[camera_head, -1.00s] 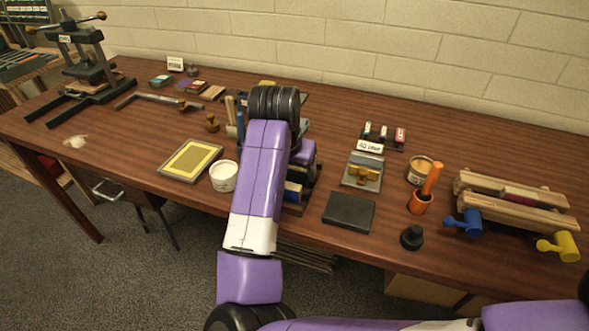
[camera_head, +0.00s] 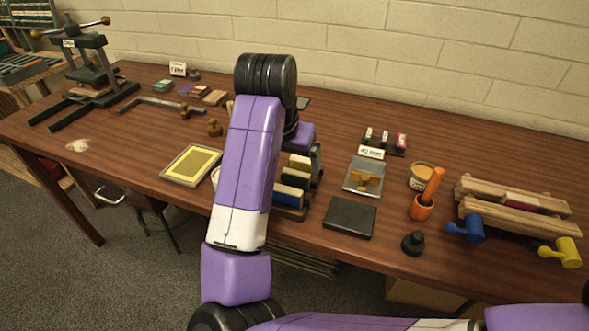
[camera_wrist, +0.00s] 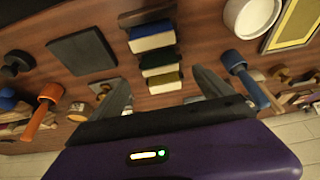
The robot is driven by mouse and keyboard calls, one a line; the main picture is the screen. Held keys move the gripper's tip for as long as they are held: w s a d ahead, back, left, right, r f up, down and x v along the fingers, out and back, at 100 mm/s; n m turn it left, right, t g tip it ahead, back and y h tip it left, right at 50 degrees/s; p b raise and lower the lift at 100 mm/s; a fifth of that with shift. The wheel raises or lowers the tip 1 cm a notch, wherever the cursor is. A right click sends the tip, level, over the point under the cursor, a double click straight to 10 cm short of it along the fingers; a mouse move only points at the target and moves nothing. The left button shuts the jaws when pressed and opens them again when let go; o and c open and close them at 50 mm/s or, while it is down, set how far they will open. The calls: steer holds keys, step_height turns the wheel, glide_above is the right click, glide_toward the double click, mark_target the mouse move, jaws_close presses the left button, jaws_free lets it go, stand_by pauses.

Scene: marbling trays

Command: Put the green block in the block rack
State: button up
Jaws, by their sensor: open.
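In the wrist view, my gripper (camera_wrist: 160,78) is open and empty, its grey fingers spread either side of a row of blocks with pale sides. A dark green block (camera_wrist: 160,59) lies in the row between a blue block (camera_wrist: 152,42) and an olive block (camera_wrist: 164,77). It appears below the fingers, apart from them. In the head view, a dark wooden rack (camera_head: 291,212) shows under the row, with the blue block (camera_head: 288,195) at its near end. My arm hides part of the rack and most of my gripper.
A black slab (camera_head: 349,217) lies right of the rack. A white cup (camera_wrist: 251,14) and a yellow-framed tray (camera_head: 191,165) are on its other side.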

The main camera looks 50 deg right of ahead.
steer(key=shift+v, duration=2.2)
steer(key=shift+d, duration=0.1)
